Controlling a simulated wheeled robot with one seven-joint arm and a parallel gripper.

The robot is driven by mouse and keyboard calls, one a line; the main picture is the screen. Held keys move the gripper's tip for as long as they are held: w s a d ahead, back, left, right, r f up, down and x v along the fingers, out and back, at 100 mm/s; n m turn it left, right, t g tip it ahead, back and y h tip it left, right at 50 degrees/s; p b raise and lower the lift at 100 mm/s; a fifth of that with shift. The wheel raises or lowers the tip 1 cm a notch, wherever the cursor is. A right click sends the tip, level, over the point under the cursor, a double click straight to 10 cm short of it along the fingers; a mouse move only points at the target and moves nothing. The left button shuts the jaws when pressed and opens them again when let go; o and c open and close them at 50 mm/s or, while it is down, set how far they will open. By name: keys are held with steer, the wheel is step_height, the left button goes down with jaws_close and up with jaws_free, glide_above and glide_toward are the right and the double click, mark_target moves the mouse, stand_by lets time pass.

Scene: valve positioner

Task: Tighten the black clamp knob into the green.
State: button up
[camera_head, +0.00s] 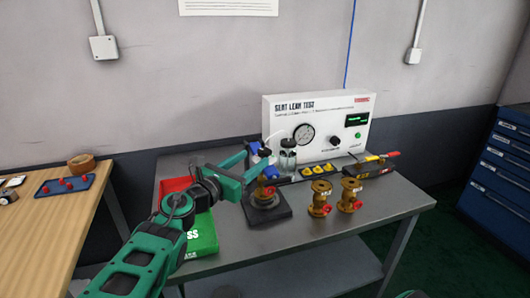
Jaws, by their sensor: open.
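The seat leak test panel (350,108) stands at the back of the grey metal table, with a round gauge (304,134), a small black knob (335,142) and a lit green display (356,119). A dark square fixture base (282,212) stands in front of it with a brass valve (268,192) on it. My gripper (262,168) is above this fixture, open, beside blue and white parts. My arm and gripper cover much of the fixture, and I cannot pick out a clamp knob there. I cannot tell whether the fingers touch anything.
Two brass valves (320,198) (350,195) stand to the right of the fixture. Yellow pieces sit in a dark tray (296,179) before the panel. A black and red tool (372,165) lies at right. Red (176,184) and green (203,237) bins are at left. The table's front right is clear.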

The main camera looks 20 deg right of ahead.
mark_target(260, 154)
steer(key=x, duration=0.7)
steer(key=shift+w+d, duration=0.15)
steer(key=shift+d, duration=0.05)
steer(key=c, duration=1.1)
